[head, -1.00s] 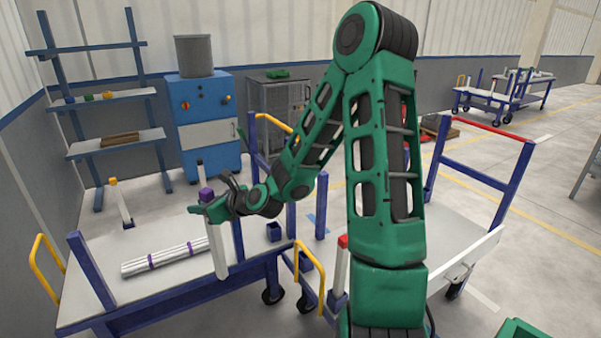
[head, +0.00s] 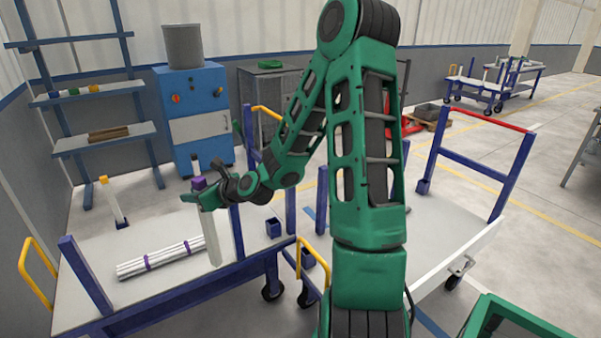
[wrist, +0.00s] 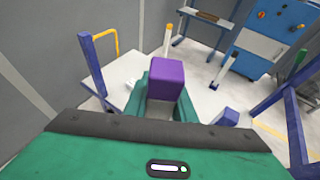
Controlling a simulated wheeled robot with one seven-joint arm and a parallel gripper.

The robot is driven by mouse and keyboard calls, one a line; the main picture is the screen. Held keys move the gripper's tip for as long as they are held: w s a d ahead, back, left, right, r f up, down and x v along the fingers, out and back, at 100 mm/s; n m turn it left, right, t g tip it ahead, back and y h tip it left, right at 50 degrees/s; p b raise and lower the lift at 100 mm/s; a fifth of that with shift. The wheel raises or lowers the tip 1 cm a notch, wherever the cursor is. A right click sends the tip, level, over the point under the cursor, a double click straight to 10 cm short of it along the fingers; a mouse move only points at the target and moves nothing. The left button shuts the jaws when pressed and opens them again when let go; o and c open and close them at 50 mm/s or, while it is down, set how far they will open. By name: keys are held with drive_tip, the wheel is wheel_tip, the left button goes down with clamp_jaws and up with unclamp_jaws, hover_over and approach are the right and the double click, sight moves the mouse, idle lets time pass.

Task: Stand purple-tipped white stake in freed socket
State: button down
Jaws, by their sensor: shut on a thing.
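My gripper (head: 203,197) is shut on the purple-tipped white stake (head: 213,238), just below its purple tip. The stake hangs nearly upright at the front edge of the left cart; I cannot tell whether its lower end touches anything. In the wrist view the purple tip (wrist: 167,78) stands up between the jaws. An empty blue socket (head: 273,228) is at the left cart's right end, to the right of the stake; a blue socket also shows in the wrist view (wrist: 228,117).
A bundle of white pipes (head: 160,262) with purple bands lies on the left cart (head: 85,252). A yellow-tipped stake (head: 113,203) and a black-tipped stake (head: 196,166) stand behind. Blue posts and yellow handles (head: 313,262) rise at the cart ends. My arm hides part of the right cart.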

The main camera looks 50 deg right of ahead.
drive_tip(key=s+d+f+m+h, duration=0.15)
drive_tip(key=s+d, duration=0.25)
drive_tip(key=d, duration=0.8)
drive_tip(key=s+d+m+h, duration=0.3)
drive_tip(key=d, duration=0.8)
drive_tip(key=s+d+m+h, duration=0.2)
drive_tip(key=s+d, duration=0.2)
drive_tip(key=d, duration=0.8)
wheel_tip(320, 180, down, 15)
drive_tip(key=shift+n, duration=0.25)
drive_tip(key=c, duration=1.4)
unclamp_jaws()
drive_tip(key=shift+s, duration=0.1)
drive_tip(key=v, duration=1)
drive_tip(key=shift+s+a, duration=0.2)
drive_tip(key=shift+s, duration=0.05)
